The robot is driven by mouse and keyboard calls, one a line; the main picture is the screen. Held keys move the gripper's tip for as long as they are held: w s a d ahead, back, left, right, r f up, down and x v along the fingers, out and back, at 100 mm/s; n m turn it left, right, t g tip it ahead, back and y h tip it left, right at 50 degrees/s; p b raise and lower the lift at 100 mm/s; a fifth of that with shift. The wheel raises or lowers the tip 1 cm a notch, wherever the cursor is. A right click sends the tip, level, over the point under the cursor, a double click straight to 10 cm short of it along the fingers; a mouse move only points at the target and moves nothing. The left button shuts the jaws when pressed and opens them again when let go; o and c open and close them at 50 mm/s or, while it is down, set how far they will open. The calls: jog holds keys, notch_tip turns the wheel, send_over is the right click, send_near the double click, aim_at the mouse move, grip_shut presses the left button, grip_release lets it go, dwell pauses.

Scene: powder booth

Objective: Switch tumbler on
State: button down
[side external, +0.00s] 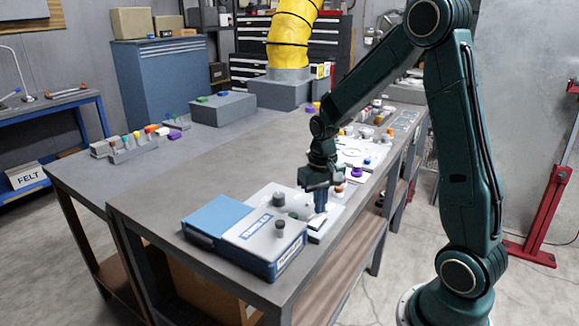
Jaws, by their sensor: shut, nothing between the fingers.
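The tumbler (235,228) is a low box with a blue left part and a light grey right part, lying near the front corner of the grey table. A blue label with white letters runs along its top, and more lettering is on its right-hand side. A dark grey knob (280,228) stands on the grey part. My gripper (320,209) points down just behind and to the right of the tumbler, over a pale plate (318,237). Its fingers are shut and hold nothing. I cannot tell whether the fingertips touch anything.
Another grey knob (278,199) and a small dark green piece stand behind the tumbler. Several small coloured pieces lie along the table's right edge. A rack of coloured-topped items (130,148) is at the left edge. The table's middle left (200,170) is clear.

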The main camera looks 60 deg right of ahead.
aim_at(319, 216)
jog(key=shift+f, duration=0.65)
dwell(0.6)
jog(key=shift+r, duration=3.55)
jog(key=s+a+r+n+t, duration=0.5)
jog(key=s+a+r+n, duration=0.1)
jog(key=s+a+r, duration=0.5)
jog(key=s+a, duration=0.2)
jog(key=s, duration=0.2)
jog(key=shift+s+a+t, duration=0.3)
jog(key=shift+a, duration=0.05)
